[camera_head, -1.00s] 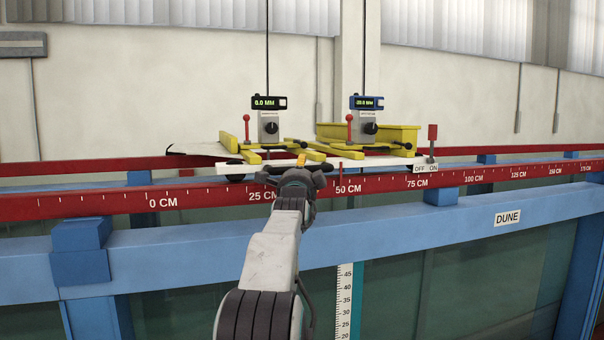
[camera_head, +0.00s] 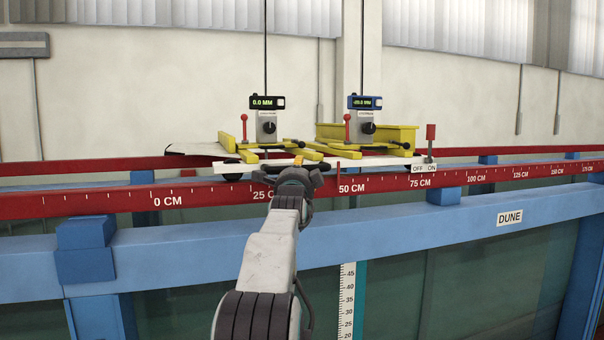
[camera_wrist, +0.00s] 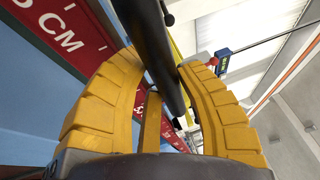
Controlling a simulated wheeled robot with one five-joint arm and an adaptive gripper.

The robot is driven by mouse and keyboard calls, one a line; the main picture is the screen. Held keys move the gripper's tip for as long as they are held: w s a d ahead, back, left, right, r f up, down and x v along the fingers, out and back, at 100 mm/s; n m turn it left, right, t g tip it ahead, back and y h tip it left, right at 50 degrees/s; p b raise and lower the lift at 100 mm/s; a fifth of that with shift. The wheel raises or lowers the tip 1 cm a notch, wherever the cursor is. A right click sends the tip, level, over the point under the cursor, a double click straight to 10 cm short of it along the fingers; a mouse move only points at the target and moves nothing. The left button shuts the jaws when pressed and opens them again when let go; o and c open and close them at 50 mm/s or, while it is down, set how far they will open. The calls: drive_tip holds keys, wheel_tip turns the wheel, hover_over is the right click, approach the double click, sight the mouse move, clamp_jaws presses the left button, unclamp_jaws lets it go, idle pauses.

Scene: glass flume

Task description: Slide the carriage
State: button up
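The carriage (camera_head: 282,167) is a white plate with wheels on the red rails, bearing yellow frames and two gauges. Its left gauge (camera_head: 266,102) reads 0.0 MM and its right gauge (camera_head: 365,102) about -20.0 MM. A thin red pointer (camera_head: 339,170) stands just left of the 50 CM mark. My gripper (camera_head: 299,162) is at the carriage's near side, left of the pointer. In the wrist view its yellow fingers (camera_wrist: 160,66) close in on both sides of a dark round bar (camera_wrist: 160,55), apparently a carriage handle. The arm hides part of the near edge.
The red rail (camera_head: 110,201) with its centimetre scale runs across the view on a blue beam (camera_head: 400,236). A red lever (camera_head: 431,140) stands above an OFF/ON label. A DUNE sign (camera_head: 509,217) is on the beam. The rail left of the carriage looks clear.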

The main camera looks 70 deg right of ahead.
drive_tip(key=shift+o, duration=1.4)
drive_tip(key=shift+s+d, duration=0.2)
drive_tip(key=shift+o, duration=1.1)
drive_tip(key=shift+a, duration=0.15)
drive_tip(key=v, duration=1.1)
drive_tip(key=shift+a, duration=0.4)
drive_tip(key=shift+s, duration=0.1)
